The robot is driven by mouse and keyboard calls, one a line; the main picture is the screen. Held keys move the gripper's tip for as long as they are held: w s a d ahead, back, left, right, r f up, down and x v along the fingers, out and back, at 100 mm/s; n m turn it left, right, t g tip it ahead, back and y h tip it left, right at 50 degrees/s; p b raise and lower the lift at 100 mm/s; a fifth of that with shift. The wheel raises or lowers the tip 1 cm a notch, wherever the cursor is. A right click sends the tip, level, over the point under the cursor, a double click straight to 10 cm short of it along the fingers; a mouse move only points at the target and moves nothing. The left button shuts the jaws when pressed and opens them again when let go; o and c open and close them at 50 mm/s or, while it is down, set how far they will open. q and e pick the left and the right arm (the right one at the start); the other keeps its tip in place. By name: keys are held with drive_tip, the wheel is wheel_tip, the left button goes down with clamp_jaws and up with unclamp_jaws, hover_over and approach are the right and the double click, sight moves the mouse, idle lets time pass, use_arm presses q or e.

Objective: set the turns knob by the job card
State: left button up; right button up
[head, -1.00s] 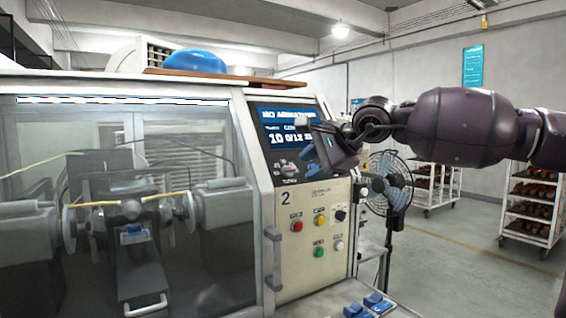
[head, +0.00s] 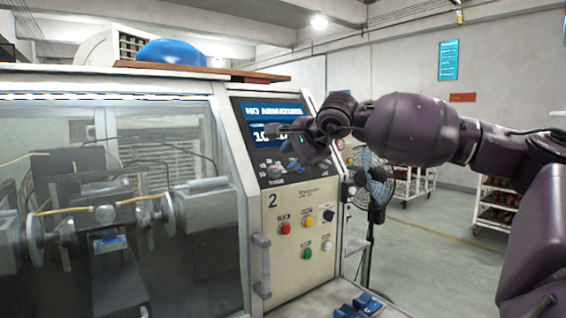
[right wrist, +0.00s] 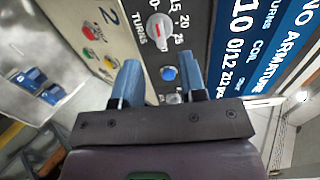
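The white turns knob (right wrist: 159,27) is on the dark control panel, with a red mark on its face and the numbers 15, 20 and 25 around part of it. It also shows small in the head view (head: 275,171), below the screen. My right gripper (right wrist: 160,76) is open and empty, its two blue fingers apart in front of the panel. In the head view my right gripper (head: 279,134) covers part of the screen. I cannot make out a job card. My left gripper is out of view.
The screen (right wrist: 257,45) reads "NO ARMATURE" and "10 0/12". Below the panel are coloured buttons (head: 284,228) and a door handle (head: 261,265). A glazed winding chamber (head: 110,210) is at left.

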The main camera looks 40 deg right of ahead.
sight(280, 168)
drive_tip(key=shift+p+x, duration=0.55)
drive_tip(key=shift+x, duration=1.85)
clamp_jaws()
